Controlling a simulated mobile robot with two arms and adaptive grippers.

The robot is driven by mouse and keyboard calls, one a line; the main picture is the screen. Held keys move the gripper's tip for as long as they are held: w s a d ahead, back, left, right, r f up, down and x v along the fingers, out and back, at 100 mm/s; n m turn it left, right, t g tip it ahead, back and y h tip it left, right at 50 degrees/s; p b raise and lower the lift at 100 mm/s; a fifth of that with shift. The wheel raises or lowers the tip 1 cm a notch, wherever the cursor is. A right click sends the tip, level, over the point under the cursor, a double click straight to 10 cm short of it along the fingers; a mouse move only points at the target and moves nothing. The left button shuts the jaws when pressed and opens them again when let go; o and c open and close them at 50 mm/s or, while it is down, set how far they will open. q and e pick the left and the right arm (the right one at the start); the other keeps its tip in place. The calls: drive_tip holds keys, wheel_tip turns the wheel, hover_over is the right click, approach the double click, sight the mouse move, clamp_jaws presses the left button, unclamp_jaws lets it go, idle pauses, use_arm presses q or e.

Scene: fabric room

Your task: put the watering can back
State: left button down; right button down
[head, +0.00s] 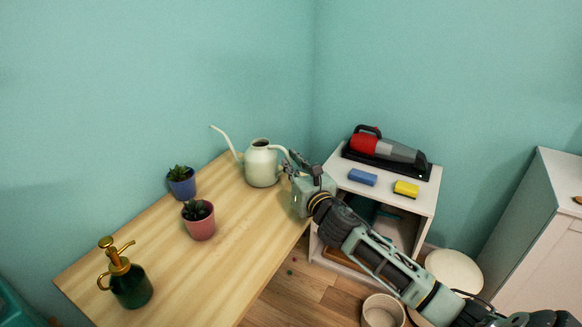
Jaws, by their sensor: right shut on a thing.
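A pale cream watering can (261,165) stands upright at the far right end of the wooden table (235,240). Its long thin spout points up and left, and its handle is on the right side. My right gripper (288,164) reaches in from the right and is shut on the watering can's handle. The fingers are small and partly hidden. The can's base appears to be on or very close to the tabletop. My left gripper is not in view.
A blue pot (182,189), a pink pot (201,227) and a green-and-gold spray bottle (130,286) stand on the table. A white shelf (424,200) at right holds a red handheld vacuum (385,149), a blue sponge (362,177) and a yellow sponge (406,189).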

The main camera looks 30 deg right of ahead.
drive_tip(key=shift+r, duration=0.2)
drive_tip(key=shift+f, duration=0.15)
drive_tip(key=c, duration=1.9)
unclamp_jaws()
drive_tip(key=shift+s+f, duration=0.1)
drive_tip(key=shift+r, duration=0.2)
drive_tip(key=shift+s+f, duration=0.15)
drive_tip(key=shift+s, duration=0.15)
drive_tip(key=s, duration=0.7)
drive_tip(key=s+a+b, duration=0.1)
drive_tip(key=s, duration=0.2)
drive_tip(key=shift+s, duration=0.15)
drive_tip(key=shift+s+a, duration=0.1)
drive_tip(key=shift+s, duration=0.45)
